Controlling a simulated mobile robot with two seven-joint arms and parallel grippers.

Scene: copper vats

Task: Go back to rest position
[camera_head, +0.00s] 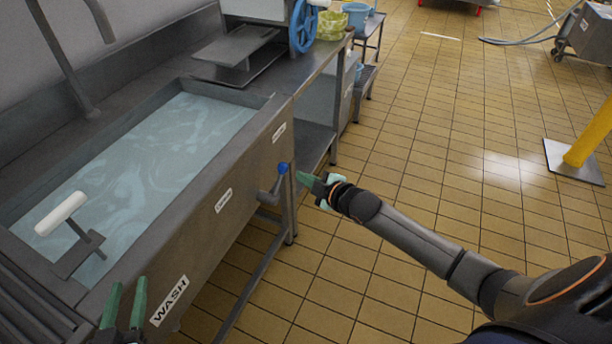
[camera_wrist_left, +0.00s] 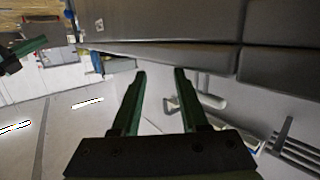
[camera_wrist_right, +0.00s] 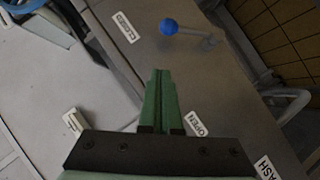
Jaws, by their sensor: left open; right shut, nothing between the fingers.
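My left gripper (camera_head: 125,300) is at the bottom left of the head view, by the front of the sink (camera_head: 235,165). Its green fingers are apart and empty, as the left wrist view (camera_wrist_left: 160,75) also shows. My right gripper (camera_head: 306,182) is at the sink's front right corner, its arm reaching in from the right. Its fingers are closed together with nothing between them in the right wrist view (camera_wrist_right: 160,72). A lever with a blue knob (camera_head: 283,168) sits on the sink front, close to the right gripper's tips. In the right wrist view the knob (camera_wrist_right: 168,27) is apart from the fingers.
The sink holds cloudy bluish water (camera_head: 150,150). A tool with a white handle (camera_head: 60,213) stands at its left end. A blue wheel (camera_head: 304,25) and a yellow tub (camera_head: 331,25) are on the bench behind. A yellow post (camera_head: 590,135) stands at right. The tiled floor between is clear.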

